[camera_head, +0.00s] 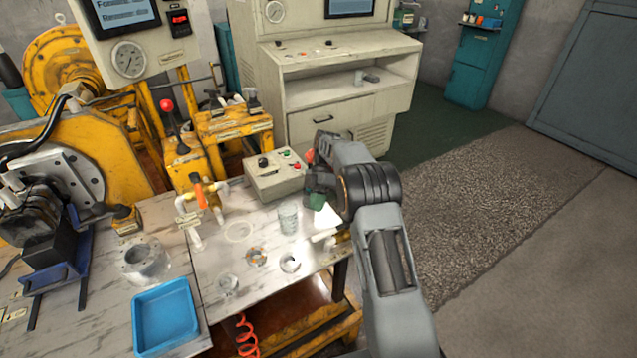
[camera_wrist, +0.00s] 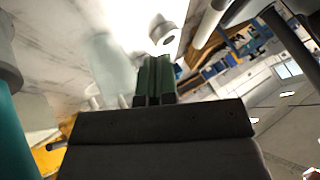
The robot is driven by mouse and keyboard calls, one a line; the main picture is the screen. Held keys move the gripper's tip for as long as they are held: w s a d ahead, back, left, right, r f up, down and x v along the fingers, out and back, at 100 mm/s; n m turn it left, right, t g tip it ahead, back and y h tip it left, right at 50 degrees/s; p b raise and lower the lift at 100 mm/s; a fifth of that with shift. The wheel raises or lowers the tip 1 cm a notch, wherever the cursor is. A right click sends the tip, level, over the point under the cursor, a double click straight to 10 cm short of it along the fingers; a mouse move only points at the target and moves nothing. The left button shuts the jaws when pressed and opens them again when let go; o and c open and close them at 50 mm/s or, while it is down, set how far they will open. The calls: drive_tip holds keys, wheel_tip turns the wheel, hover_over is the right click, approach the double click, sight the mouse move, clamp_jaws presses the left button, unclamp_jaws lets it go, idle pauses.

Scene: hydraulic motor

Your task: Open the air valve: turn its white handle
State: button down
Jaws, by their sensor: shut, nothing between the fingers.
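My gripper (camera_head: 317,201) is over the right end of the worktable, partly hidden by my arm. In the wrist view its green fingers (camera_wrist: 155,75) are together, with nothing between them. A white round-ended part (camera_wrist: 165,38) lies just beyond the fingertips; I see no clear contact. In the head view a white rod-like piece (camera_head: 323,236) lies at the table's right edge, just below the gripper. White pipework (camera_head: 188,218) with an orange lever (camera_head: 200,191) stands upright farther left on the table. I cannot tell for sure which white part is the valve's handle.
A control box (camera_head: 272,176) with buttons stands behind and left of my gripper. A clear cup (camera_head: 288,219) and several rings are on the worktable (camera_head: 205,262). A blue tray (camera_head: 165,317) is at the front left. Open floor lies to the right.

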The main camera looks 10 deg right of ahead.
drive_tip(key=shift+a+p+v, duration=0.2)
drive_tip(key=shift+p+v, duration=0.2)
drive_tip(key=shift+v, duration=1.05)
drive_tip(key=shift+a+p+v, duration=0.25)
drive_tip(key=shift+p+v, duration=0.1)
drive_tip(key=shift+v, duration=1.1)
drive_tip(key=shift+w, duration=0.15)
drive_tip(key=s+r+m+t+h+p, duration=0.1)
drive_tip(key=s+r+m+t+p, duration=0.1)
drive_tip(key=s+r+m, duration=0.45)
drive_tip(key=s+r+m+t+h+p, duration=0.1)
drive_tip(key=s+r+m+t+p, duration=0.2)
drive_tip(key=r, duration=0.6)
drive_tip(key=s+m+t+h+p, duration=0.1)
drive_tip(key=s+m+t+p, duration=0.3)
drive_tip(key=s+m, duration=0.8)
drive_tip(key=s+r+t, duration=0.1)
drive_tip(key=s, duration=0.5)
drive_tip(key=shift+s+d+t+h, duration=0.25)
drive_tip(key=shift+s+t+h, duration=0.05)
drive_tip(key=shift+h, duration=0.1)
